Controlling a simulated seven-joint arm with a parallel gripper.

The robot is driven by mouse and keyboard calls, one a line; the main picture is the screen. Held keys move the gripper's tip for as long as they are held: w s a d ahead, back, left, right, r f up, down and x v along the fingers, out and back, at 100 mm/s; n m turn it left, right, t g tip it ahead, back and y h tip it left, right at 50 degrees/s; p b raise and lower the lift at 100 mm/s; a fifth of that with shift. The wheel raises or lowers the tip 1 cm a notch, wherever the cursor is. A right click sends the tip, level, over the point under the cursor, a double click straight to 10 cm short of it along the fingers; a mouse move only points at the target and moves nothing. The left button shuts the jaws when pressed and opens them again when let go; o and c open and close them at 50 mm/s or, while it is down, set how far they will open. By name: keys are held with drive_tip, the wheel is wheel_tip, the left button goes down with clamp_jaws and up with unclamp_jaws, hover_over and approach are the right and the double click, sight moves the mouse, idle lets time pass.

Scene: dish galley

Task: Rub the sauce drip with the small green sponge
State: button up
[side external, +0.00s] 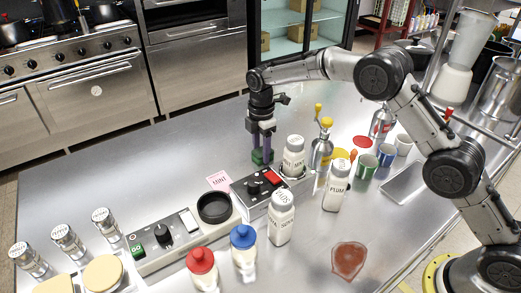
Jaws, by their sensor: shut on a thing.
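My gripper (262,152) points down over the middle of the steel counter. It is shut on the small green sponge (261,158), of which only a little dark green shows between the fingertips. Whether the sponge touches the counter I cannot tell. The sauce drip (348,260), a reddish-brown patch, lies flat on the counter at the lower right, near the front edge. The gripper is well behind it and to its left, with bottles between them.
White shaker bottles (282,220) and (337,187) stand between gripper and drip. A control box (259,188), black ring (214,207), and red-capped (201,262) and blue-capped (243,240) bottles stand leftward. Cups (367,166) and a tray (404,183) are right. The left rear counter is clear.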

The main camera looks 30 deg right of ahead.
drive_tip(key=shift+d, duration=1.5)
drive_tip(key=shift+a+r, duration=0.1)
drive_tip(key=shift+r, duration=3.9)
